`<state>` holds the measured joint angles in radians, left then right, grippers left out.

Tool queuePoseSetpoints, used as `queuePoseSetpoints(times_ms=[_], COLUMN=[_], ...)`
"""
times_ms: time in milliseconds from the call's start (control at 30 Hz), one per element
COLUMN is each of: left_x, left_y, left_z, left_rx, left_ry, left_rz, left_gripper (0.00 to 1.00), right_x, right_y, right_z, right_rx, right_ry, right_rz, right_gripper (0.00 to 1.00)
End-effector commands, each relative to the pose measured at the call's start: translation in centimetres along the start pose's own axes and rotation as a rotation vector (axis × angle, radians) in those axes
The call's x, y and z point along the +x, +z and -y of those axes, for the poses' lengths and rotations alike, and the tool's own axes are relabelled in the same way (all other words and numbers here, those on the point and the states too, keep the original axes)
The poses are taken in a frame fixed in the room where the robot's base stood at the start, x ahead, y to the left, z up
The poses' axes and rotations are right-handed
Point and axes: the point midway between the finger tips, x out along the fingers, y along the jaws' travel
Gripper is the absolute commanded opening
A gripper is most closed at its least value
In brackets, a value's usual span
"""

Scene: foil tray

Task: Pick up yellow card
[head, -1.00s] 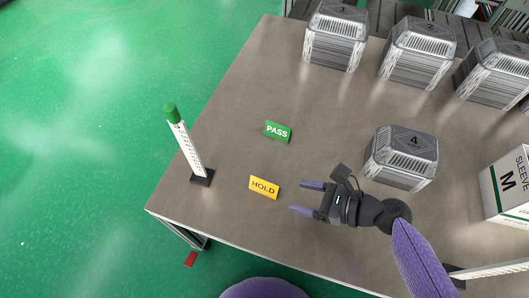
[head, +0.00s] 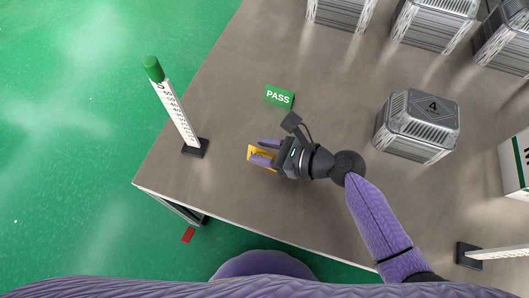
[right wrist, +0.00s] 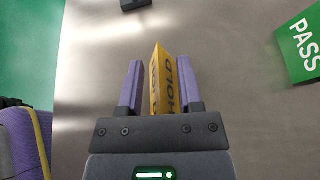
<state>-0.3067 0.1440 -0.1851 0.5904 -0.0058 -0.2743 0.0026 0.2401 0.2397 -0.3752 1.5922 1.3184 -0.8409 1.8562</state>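The yellow card (head: 254,153) reads HOLD and stands as a folded tent on the table near its front left edge. In the head view my right gripper (head: 262,151) is over it and hides part of it. In the right wrist view the yellow card (right wrist: 160,80) stands between the two purple fingers of my right gripper (right wrist: 157,88). The fingers are apart, with a gap visible at the left finger; the right finger is closer to the card. My left gripper is not in view.
A green PASS card (head: 279,97) stands behind the yellow card; it also shows in the right wrist view (right wrist: 303,45). A white post with a green top (head: 177,110) stands at the left edge. A grey foil container marked 4 (head: 417,125) is to the right.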

Motion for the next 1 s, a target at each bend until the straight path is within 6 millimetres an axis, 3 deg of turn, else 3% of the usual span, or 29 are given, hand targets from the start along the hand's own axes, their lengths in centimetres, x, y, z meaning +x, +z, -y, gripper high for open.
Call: queuePoseSetpoints(times_ms=[33, 200, 733, 867, 1000], left_x=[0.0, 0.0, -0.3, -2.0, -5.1], left_y=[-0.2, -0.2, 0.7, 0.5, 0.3], left_z=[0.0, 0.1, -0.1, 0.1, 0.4], left_rx=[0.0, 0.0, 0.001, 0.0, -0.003], left_ry=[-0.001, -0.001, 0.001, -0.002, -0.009], left_rz=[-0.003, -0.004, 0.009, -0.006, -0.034], left_gripper=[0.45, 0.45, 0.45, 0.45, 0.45], right_x=[0.0, 0.0, -0.2, -1.1, -2.6], right_y=[0.0, 0.0, 0.4, 2.5, 6.2], right_z=[0.0, 0.0, 0.0, 0.0, 0.1], right_rx=[0.0, 0.0, -0.001, -0.006, -0.009], right_ry=[0.0, 0.0, 0.0, -0.001, -0.003], right_rz=[0.0, 0.0, 0.0, 0.002, 0.004], right_gripper=[0.33, 0.0, 0.0, 0.0, 0.0])
